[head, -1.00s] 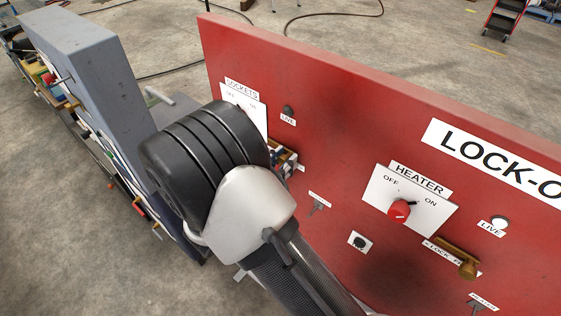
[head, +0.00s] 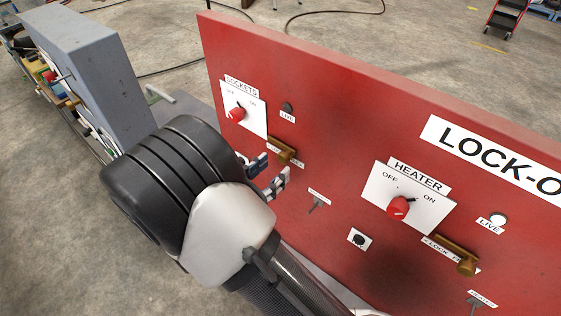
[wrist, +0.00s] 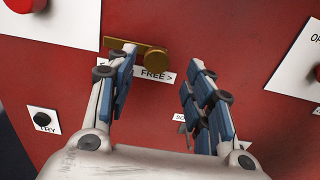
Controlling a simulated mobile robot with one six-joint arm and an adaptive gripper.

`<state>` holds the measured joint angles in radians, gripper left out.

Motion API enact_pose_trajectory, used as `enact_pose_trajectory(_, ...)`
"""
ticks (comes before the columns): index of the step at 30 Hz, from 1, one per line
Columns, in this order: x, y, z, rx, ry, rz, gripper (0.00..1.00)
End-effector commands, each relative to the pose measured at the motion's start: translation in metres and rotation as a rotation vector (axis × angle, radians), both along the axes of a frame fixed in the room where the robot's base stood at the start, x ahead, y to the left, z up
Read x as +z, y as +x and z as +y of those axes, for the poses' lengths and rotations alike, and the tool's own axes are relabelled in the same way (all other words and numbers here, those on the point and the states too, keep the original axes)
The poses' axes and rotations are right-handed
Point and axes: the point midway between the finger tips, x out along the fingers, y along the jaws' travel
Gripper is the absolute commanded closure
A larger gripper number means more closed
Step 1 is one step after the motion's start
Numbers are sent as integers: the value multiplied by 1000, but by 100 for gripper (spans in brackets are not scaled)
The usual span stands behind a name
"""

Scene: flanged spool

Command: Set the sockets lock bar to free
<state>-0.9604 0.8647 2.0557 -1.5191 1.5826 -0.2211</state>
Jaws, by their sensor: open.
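The sockets lock bar is a brass bar with a round knob (head: 284,153) on the red panel, below right of the sockets switch plate (head: 258,121). In the wrist view the bar (wrist: 130,50) runs from upper left to its knob at the right, and "FREE >" shows on the label (wrist: 158,76) beneath. The left part of that label is hidden by a finger. My gripper (head: 268,174) is open and empty just below the bar in the head view. In the wrist view my gripper (wrist: 157,88) has its blue-padded fingers spread below the knob; contact cannot be told.
The sockets switch has a red knob (head: 237,113). A heater plate (head: 416,202) and a second brass lock bar (head: 458,255) sit to the right on the red panel (head: 335,135). A grey panel (head: 85,75) stands at the left. A TRY button (wrist: 43,120) shows in the wrist view.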

Motion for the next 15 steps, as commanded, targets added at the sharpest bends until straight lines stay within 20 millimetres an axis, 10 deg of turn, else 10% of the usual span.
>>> enact_pose_trajectory(15,-1,-55,42,-1,0,1,52)
